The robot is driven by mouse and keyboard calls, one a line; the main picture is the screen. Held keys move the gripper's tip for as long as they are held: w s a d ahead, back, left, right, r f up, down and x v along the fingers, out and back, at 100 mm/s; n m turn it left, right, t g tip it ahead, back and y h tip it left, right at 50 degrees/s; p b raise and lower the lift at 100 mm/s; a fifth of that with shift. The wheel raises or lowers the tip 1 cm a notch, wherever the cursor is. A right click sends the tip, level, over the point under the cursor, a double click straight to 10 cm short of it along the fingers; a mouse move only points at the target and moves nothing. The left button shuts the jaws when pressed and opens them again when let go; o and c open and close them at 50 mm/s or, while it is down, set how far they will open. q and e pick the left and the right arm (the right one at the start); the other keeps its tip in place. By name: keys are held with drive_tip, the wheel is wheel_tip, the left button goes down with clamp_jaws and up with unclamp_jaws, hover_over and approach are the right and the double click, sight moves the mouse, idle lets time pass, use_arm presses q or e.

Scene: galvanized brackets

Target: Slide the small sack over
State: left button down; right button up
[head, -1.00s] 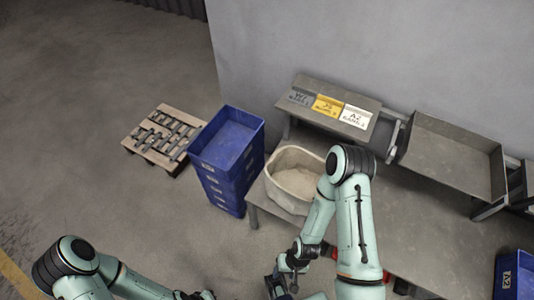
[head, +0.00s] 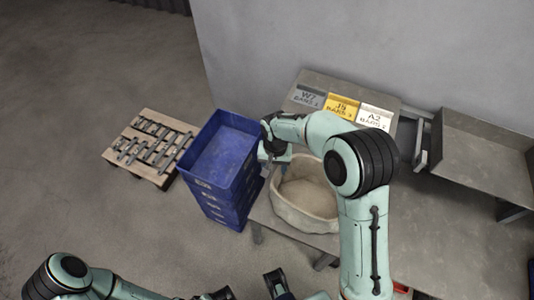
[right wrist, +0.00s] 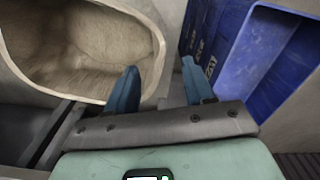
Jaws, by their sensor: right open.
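The small sack (head: 306,222) is a pale beige, open-topped sack with rolled sides, standing at the left end of the grey bench. Sandy-coloured material shows inside it. My right gripper (head: 268,152) is at the sack's far left rim, beside the blue crates. In the right wrist view the sack (right wrist: 85,50) fills the upper left. The open blue fingers of the right gripper (right wrist: 162,88) stand apart near its rim, one overlapping the rim in the picture; I cannot tell whether they touch. A dark part of my left gripper (head: 278,284) shows at the bottom edge, mostly cut off.
Stacked blue crates (head: 227,165) stand just left of the bench and close to the right gripper in the wrist view. A raised shelf with grey, yellow and white labels (head: 343,107) is behind. A grey tray (head: 480,160) is at right. A pallet (head: 150,147) lies on the floor.

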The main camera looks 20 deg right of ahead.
sight(274, 186)
use_arm(q)
drive_tip(key=shift+w+f+b, duration=0.2)
drive_tip(key=shift+f+b, duration=0.75)
drive_tip(key=shift+b, duration=0.2)
use_arm(e)
drive_tip(key=f, duration=1.3)
drive_tip(key=shift+s+f, duration=0.2)
clamp_jaws()
